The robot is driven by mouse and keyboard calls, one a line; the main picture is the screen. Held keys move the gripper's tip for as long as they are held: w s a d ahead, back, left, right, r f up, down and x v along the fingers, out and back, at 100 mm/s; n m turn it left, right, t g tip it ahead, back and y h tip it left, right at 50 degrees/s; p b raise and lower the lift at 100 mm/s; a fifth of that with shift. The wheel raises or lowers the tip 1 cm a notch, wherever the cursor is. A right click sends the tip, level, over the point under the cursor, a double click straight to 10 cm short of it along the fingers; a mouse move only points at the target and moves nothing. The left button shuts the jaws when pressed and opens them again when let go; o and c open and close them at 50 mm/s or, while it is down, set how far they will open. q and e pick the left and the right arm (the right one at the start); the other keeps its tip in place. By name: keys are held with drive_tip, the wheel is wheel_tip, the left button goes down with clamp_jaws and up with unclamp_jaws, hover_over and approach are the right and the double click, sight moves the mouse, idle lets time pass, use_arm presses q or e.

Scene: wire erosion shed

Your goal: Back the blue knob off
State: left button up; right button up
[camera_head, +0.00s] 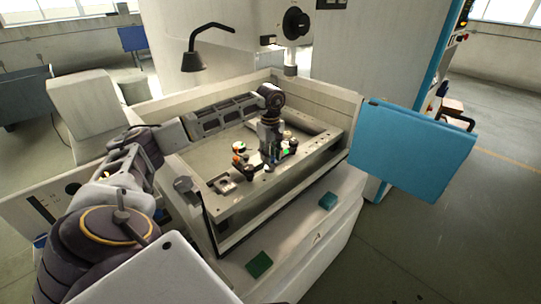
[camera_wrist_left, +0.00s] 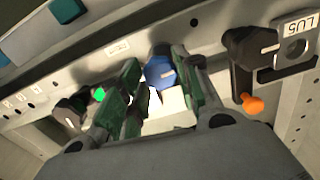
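The blue knob (camera_wrist_left: 160,73) shows in the left wrist view, on the pale fixture rail. My left gripper (camera_wrist_left: 156,62) has its two green-padded fingers spread, one on each side of the knob. A narrow gap shows on the knob's left; on the right the finger overlaps its edge, and I cannot tell if it touches. In the head view my left gripper (camera_head: 271,157) points down inside the machine's tank, and the knob cannot be made out there. My right gripper is not in view.
A black clamp with an orange knob (camera_wrist_left: 252,103) stands right of my fingers, by a plate marked LU5 (camera_wrist_left: 296,45). The tank's front wall (camera_head: 275,205) and a blue open door (camera_head: 413,150) bound the space.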

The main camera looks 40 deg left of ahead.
use_arm(q)
drive_tip(key=o, duration=0.4)
drive_tip(key=shift+r, duration=6.05)
drive_tip(key=shift+f, duration=0.1)
